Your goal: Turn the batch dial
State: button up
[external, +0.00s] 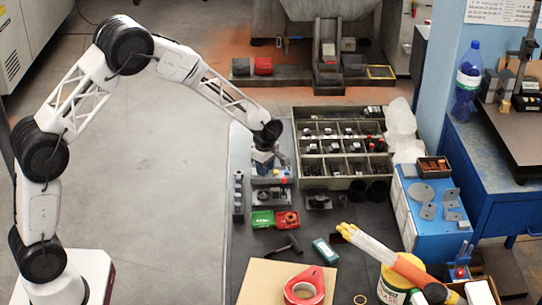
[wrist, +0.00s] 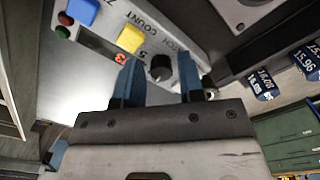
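The batch dial (wrist: 160,67) is a small black round knob on a light grey panel (wrist: 185,42) lettered "COUNT" in the wrist view. My gripper (wrist: 160,76) is open, its two blue fingers spread on either side of the dial. A gap shows between the dial and each finger in the picture; the depth between them is hard to judge. In the external view my gripper (external: 265,158) is low over the bench at the small panel device (external: 284,171). The dial is hidden or too small there.
Beside the dial are a yellow button (wrist: 130,39), a blue button (wrist: 82,11) and a red lamp (wrist: 65,18). A compartment rack (external: 345,178) stands just right of my gripper. Green (external: 262,219) and red (external: 287,219) trays lie in front on the dark bench.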

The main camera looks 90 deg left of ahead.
jog(key=shift+s+d+f+n, duration=0.1)
jog(key=shift+n, duration=1.1)
jog(key=n, duration=0.3)
jog(key=shift+r+n, duration=0.3)
jog(key=shift+r, duration=0.1)
notch_tip(320, 180, up, 8)
jog(key=shift+d+f, duration=0.15)
jog(key=s+d+r+m, duration=0.2)
jog(key=d+r+m, duration=0.4)
jog(key=d, duration=0.3)
jog(key=s+d+r+m, duration=0.2)
jog(key=d+r+m, duration=0.4)
jog(key=d+r, duration=0.2)
jog(key=shift+s+d+m+t, duration=0.3)
jog(key=shift+s+d+t, duration=0.1)
jog(key=shift+d, duration=0.6)
jog(key=shift+w+r, duration=0.1)
